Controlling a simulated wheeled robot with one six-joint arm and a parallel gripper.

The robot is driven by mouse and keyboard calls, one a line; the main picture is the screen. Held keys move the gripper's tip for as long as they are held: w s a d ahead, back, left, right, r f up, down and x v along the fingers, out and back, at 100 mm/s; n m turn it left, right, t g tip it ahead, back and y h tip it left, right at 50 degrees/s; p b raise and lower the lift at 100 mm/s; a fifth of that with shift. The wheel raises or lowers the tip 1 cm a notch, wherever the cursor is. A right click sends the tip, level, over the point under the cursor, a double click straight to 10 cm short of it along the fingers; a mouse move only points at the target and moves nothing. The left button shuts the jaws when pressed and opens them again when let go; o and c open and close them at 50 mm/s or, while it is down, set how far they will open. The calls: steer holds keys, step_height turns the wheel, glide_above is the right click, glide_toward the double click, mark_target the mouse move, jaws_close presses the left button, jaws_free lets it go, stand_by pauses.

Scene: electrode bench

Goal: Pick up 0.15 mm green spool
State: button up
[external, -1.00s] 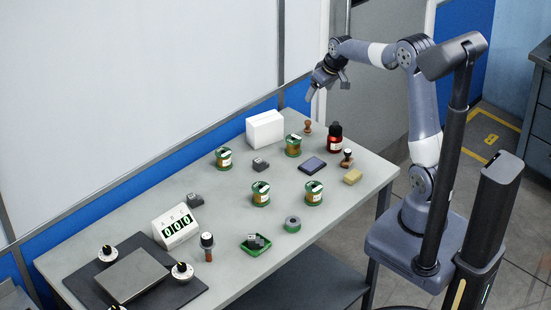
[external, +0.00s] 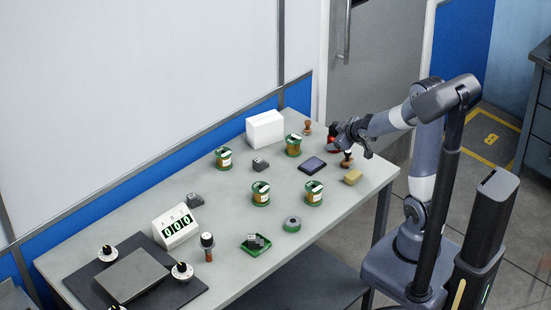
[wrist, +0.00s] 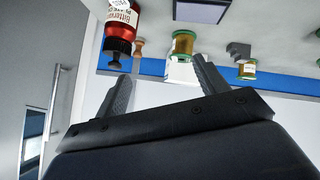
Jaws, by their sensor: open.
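Several green-flanged spools of copper-coloured wire stand upright on the bench in the external view: back right (external: 293,146), back left (external: 223,159), front left (external: 260,194) and front right (external: 313,194). Their labels are too small to read, so I cannot tell which is 0.15 mm. My gripper (external: 350,143) is open and empty above the bench's right end, right of the back right spool and by the red bottle. In the wrist view, between and beyond the open fingers (wrist: 165,75), one spool (wrist: 183,44) shows near the middle and another (wrist: 247,70) to the right.
A red bottle (wrist: 121,25) and a wooden stamp (wrist: 138,50) are close to my gripper. A white box (external: 265,129) stands behind the spools.

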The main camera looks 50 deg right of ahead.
mark_target(313, 193)
steer(key=s+a+f+n+y+b, duration=0.1)
steer(key=s+a+f, duration=0.1)
steer(key=f, duration=0.1)
steer(key=s+a+f+n+t+y+b, duration=0.1)
steer(key=s+a+f+b, duration=0.1)
steer(key=s+a, duration=0.1)
steer(key=s+a+f+n+y+b, duration=0.1)
steer(key=s+a+f+y+b, duration=0.1)
steer(key=a+f, duration=0.1)
steer(key=shift+s+a+f, duration=0.15)
steer(key=shift+s+f, duration=0.05)
steer(key=shift+f, duration=0.15)
steer(key=s+a+y, duration=0.2)
steer(key=a, duration=0.1)
steer(key=s+a+t, duration=0.1)
steer(key=shift+a+m+y, duration=0.15)
steer(key=shift+m+y, duration=0.15)
steer(key=shift+y, duration=0.1)
steer(key=shift+s+a+r+y+b, duration=0.1)
steer(key=shift+s+a+y+b, duration=0.25)
steer(key=shift+a, duration=0.1)
steer(key=shift+b+x, duration=0.85)
steer(key=shift+x, duration=2.9)
steer(key=shift+r, duration=0.2)
steer(key=shift+c, duration=0.6)
steer(key=shift+w+t, duration=0.1)
steer(key=shift+t, duration=0.2)
steer(key=c, duration=1.4)
